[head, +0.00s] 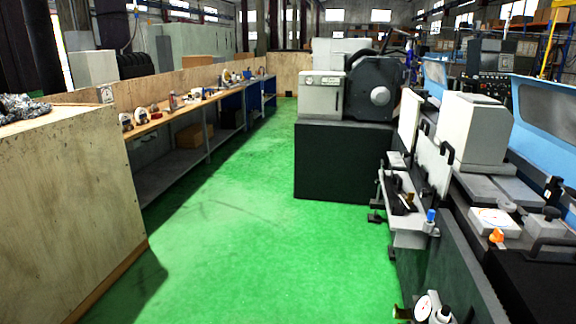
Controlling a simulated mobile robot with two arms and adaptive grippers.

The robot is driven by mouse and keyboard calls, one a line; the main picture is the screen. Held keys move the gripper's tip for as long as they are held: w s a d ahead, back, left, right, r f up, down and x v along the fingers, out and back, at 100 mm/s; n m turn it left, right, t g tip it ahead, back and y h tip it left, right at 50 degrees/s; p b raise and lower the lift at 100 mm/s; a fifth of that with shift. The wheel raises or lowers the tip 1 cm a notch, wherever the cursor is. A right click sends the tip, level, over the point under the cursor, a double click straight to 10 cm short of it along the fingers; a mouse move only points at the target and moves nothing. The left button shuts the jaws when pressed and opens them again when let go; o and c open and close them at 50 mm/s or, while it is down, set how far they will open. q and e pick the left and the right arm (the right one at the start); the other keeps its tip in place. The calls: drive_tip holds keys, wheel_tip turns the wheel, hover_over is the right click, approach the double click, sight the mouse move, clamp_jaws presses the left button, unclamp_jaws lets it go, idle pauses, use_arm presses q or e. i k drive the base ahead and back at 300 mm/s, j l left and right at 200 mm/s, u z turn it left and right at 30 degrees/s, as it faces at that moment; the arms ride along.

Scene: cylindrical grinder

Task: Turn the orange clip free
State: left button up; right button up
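A small orange clip (496,237) is at the right, on the front side of the grinder (440,265). It sits just in front of a white plate with a round mark (494,218) and stands out against the dark machine body. It is too small to tell how it is fastened or which way it is turned. Neither of my grippers is in view.
A blue-topped part (431,216) is on a grey ledge left of the clip. A round white dial (423,308) is at the bottom. A wooden box (70,200) and long workbench (170,120) line the left. The green floor (250,230) between is clear.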

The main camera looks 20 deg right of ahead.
sight(496, 239)
drive_tip(key=i+z, duration=0.4)
drive_tip(key=i+j+z, duration=0.15)
drive_tip(key=i+z, duration=0.25)
drive_tip(key=i+j+z, duration=0.2)
drive_tip(key=z, duration=0.25)
drive_tip(key=i+j+z, duration=0.65)
drive_tip(key=j+z, duration=0.15)
